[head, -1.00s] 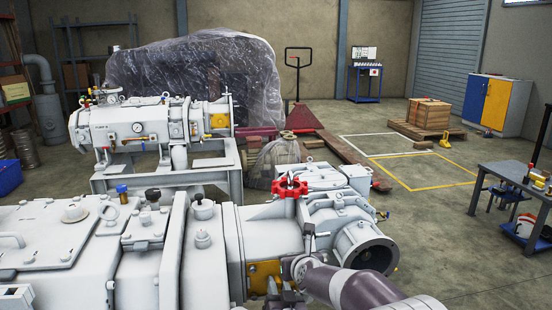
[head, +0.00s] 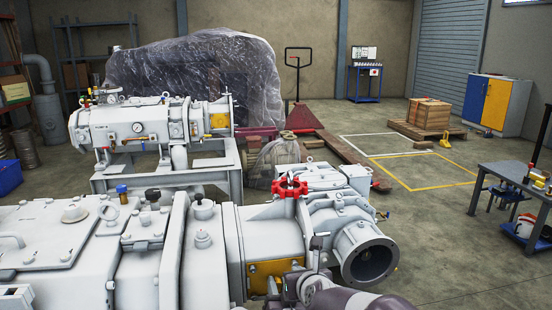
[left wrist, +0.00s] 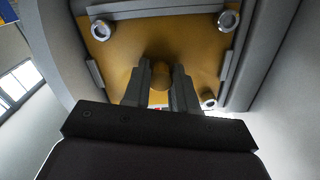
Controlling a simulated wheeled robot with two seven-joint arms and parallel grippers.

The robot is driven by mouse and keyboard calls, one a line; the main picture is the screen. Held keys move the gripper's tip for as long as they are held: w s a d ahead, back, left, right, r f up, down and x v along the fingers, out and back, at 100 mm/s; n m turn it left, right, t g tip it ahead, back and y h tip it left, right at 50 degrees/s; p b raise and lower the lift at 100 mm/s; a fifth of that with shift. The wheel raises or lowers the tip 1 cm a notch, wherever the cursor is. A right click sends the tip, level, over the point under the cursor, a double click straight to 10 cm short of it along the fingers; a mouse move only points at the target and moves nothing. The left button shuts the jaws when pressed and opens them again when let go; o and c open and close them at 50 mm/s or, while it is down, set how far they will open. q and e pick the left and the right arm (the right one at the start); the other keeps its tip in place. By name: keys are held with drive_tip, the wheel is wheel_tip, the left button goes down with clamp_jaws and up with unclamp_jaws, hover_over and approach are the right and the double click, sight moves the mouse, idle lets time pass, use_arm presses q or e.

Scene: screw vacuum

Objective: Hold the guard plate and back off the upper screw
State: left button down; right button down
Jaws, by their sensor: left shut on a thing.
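The guard plate (head: 272,270) is an orange-yellow plate on the side of the grey pump, below the red handwheel. In the left wrist view the plate (left wrist: 130,45) fills the upper middle, with a round knob (left wrist: 160,75) at its centre. Bright screws show at its upper left corner (left wrist: 100,30), upper right corner (left wrist: 228,20) and lower right (left wrist: 208,100). My left gripper (left wrist: 160,88) is shut on the knob, with a finger on each side. In the head view the left gripper (head: 284,288) is partly hidden at the plate's lower edge. My right gripper is not in view.
The red handwheel (head: 290,188) stands above the plate. The open round flange (head: 370,262) juts out to its right. A grey workbench (head: 515,185) stands at the right. The floor between the pump and bench is mostly clear.

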use_arm(q)
drive_tip(key=c, duration=0.8)
unclamp_jaws()
drive_tip(key=shift+s, duration=0.1)
